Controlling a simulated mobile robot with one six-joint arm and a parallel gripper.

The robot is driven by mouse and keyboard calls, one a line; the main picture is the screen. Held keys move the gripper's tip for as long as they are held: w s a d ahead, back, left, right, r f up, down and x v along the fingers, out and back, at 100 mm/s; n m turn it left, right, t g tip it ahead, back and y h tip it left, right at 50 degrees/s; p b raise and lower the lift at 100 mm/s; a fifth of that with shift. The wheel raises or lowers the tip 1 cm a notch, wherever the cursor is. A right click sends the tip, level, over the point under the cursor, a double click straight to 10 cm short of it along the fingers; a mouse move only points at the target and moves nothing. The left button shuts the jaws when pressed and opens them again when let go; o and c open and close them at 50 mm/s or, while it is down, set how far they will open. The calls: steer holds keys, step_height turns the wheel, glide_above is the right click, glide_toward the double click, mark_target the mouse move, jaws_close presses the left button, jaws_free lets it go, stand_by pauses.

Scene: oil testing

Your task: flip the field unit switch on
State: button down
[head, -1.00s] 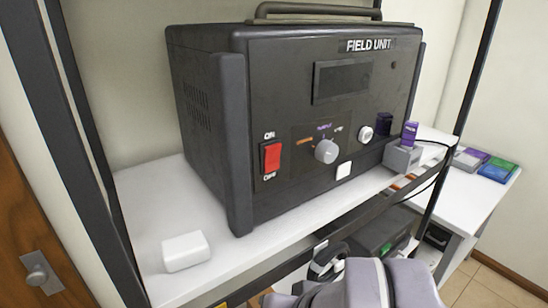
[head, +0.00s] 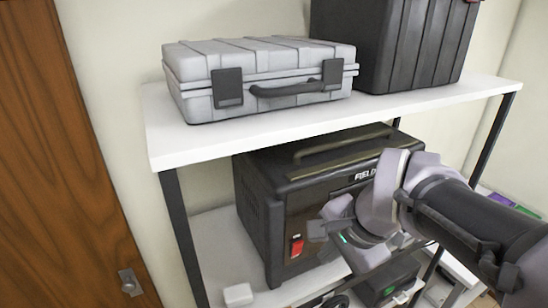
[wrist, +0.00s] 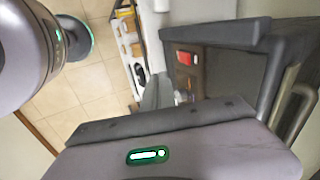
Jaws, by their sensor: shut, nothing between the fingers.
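The black field unit (head: 262,215) stands on the middle shelf, its front partly hidden by my arm. Its red rocker switch (head: 297,247) shows low on the left of the front panel; which side is pressed is too small to tell. The switch also shows in the wrist view (wrist: 184,58), in a picture turned sideways, with the unit's dark case around it. My gripper (head: 316,231) is shut and empty, in front of the panel, to the right of and slightly above the switch in the head view. Contact with the panel cannot be told.
An upper white shelf (head: 160,150) overhangs the unit and bears a grey case (head: 260,108) and a black case (head: 385,45). A black rack post (head: 183,235) stands left of the unit. A small white box (head: 238,294) sits beside the unit's front-left corner.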

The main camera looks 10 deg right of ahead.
mark_target(297, 249)
steer(key=shift+w+d+r+m, duration=0.15)
steer(key=shift+r, duration=0.25)
steer(key=shift+w+d+r+m, duration=0.1)
steer(key=shift+w+r+m, duration=0.05)
steer(key=shift+r, duration=0.2)
steer(key=shift+f, duration=0.15)
steer(key=w+a+f, duration=0.2)
steer(key=w+f, duration=0.5)
steer(key=f, duration=0.1)
steer(key=shift+w+a+f+p, duration=0.15)
steer(key=shift+w+a+p, duration=0.15)
steer(key=shift+p, duration=0.1)
